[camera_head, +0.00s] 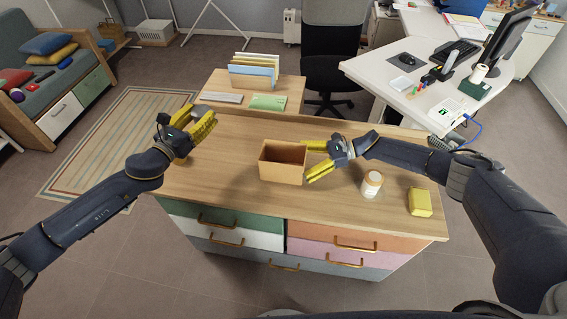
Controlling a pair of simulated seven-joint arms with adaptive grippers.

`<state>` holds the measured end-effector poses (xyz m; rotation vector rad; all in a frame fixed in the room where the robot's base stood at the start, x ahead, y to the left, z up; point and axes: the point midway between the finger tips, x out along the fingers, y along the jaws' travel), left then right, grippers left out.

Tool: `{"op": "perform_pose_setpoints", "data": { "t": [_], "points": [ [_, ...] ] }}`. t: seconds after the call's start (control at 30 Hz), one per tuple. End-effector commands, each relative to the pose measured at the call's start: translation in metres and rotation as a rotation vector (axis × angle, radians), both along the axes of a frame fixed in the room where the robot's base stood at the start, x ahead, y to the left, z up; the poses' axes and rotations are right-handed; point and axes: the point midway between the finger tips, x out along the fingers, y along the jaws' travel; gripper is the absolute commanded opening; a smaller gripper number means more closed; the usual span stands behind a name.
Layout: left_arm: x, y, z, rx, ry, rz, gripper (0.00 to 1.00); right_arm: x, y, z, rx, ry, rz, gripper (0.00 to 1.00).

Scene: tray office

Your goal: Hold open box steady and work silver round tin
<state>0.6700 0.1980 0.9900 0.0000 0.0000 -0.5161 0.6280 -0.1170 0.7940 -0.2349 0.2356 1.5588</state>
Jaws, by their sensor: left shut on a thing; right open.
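The open box (282,173) is tan-brown and stands upright on the wooden desk top, its inside visible and looking empty. My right gripper (312,162) is open at the box's right side, its yellow fingers pointing left, close to the right wall; I cannot tell if they touch it. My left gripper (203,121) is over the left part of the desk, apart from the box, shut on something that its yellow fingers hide. I cannot make out the silver round tin anywhere in view.
A white jar (372,184) and a yellow block (419,202) stand right of the box on the desk (225,183). A lower table behind holds a file rack (254,72), a grey slab (221,97) and a green packet (268,102). The desk left of the box is clear.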

Motion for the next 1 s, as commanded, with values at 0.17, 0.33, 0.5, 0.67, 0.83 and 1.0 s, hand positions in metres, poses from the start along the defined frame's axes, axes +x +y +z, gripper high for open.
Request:
{"op": "perform_pose_setpoints", "data": {
  "t": [0.17,0.33,0.5,0.67,0.83,1.0],
  "points": [
    [0.000,0.000,0.000,0.000,-0.001,0.000,0.17,0.000,0.022,-0.007,-0.001,0.000,0.000,1.00],
    [0.000,0.000,0.000,0.000,-0.001,0.000,0.17,0.000,0.039,-0.012,0.000,-0.001,-0.001,1.00],
    [0.000,0.000,0.000,0.000,-0.001,0.000,0.17,0.000,0.052,-0.016,0.000,0.000,0.000,1.00],
    [0.000,0.000,0.000,0.000,-0.001,0.000,0.17,0.000,0.058,-0.018,0.000,0.000,-0.001,1.00],
    [0.000,0.000,0.000,0.000,-0.001,0.000,0.17,0.000,0.061,-0.019,0.000,0.000,-0.001,1.00],
    [0.000,0.000,0.000,0.000,-0.001,0.000,0.17,0.000,0.061,-0.019,-0.001,0.000,-0.001,1.00]
  ]
}}
